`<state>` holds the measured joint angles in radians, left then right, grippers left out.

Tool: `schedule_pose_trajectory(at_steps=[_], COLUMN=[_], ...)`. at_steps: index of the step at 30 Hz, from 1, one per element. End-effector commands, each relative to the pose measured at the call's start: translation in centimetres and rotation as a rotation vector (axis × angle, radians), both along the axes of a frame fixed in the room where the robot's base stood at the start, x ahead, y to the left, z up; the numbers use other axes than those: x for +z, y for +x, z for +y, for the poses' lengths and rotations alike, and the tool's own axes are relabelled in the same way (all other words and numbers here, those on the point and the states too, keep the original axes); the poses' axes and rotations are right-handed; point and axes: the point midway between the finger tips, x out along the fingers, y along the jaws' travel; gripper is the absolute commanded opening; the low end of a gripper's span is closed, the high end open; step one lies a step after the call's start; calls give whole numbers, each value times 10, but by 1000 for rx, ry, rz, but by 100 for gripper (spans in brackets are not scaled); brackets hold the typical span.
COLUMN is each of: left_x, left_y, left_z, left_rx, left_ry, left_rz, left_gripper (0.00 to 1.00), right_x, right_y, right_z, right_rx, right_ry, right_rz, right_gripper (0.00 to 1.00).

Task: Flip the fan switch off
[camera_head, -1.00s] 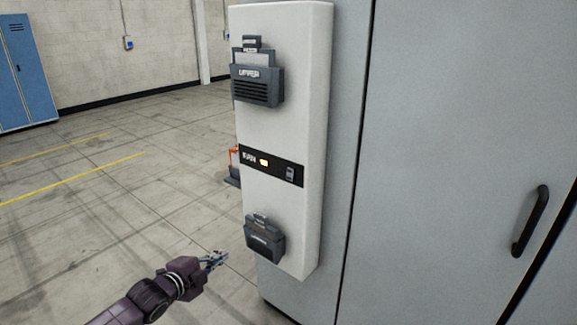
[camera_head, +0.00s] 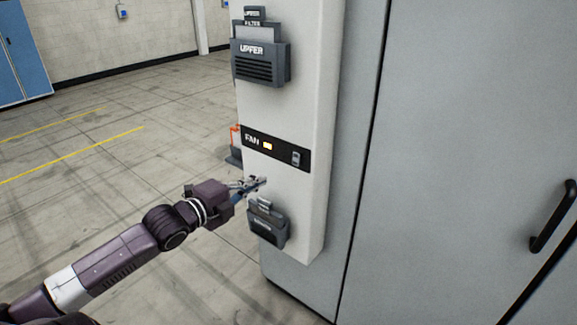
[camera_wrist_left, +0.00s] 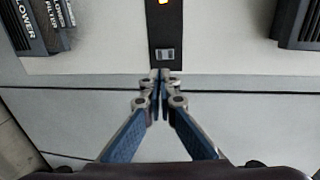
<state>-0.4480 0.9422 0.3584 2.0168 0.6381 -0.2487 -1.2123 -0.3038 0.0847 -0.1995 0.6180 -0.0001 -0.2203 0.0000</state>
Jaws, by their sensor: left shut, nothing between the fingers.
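The fan switch (camera_head: 296,158) is a small rocker at the right end of a black strip marked FAN (camera_head: 253,139), on the white panel (camera_head: 285,200) of a grey cabinet. An orange-yellow light (camera_head: 267,146) glows between the label and the switch. My left gripper (camera_head: 262,181) is shut and empty, below and left of the switch in the head view. In the left wrist view the closed fingertips (camera_wrist_left: 157,73) point toward the switch (camera_wrist_left: 165,55), which shows just past them. I cannot tell the exact gap. My right gripper is not in view.
A dark upper filter unit (camera_head: 260,62) sits above the strip and a lower one (camera_head: 267,224) below it, close to my left gripper. The cabinet door handle (camera_head: 553,217) is at the right. Open concrete floor (camera_head: 90,200) lies to the left.

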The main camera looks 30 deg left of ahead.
Motion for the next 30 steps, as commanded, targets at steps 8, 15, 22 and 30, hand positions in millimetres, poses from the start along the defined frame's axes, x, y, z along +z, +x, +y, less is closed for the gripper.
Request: schedule_pose_trajectory(at_steps=[8,15,22,30], left_x=[-1,-5,-9,-14], left_y=[29,57,86,118], left_z=[-2,-4,-7,-10], left_rx=[1,1,0,0], left_ry=[-2,-3,-3,-2], left_rz=[-4,-4,-3,-1], left_gripper=[0,0,0,0], right_x=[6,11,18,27], right_y=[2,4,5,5], right_z=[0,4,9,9], right_rx=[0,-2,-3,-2], right_ry=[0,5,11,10], right_rz=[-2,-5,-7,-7], right_gripper=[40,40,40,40])
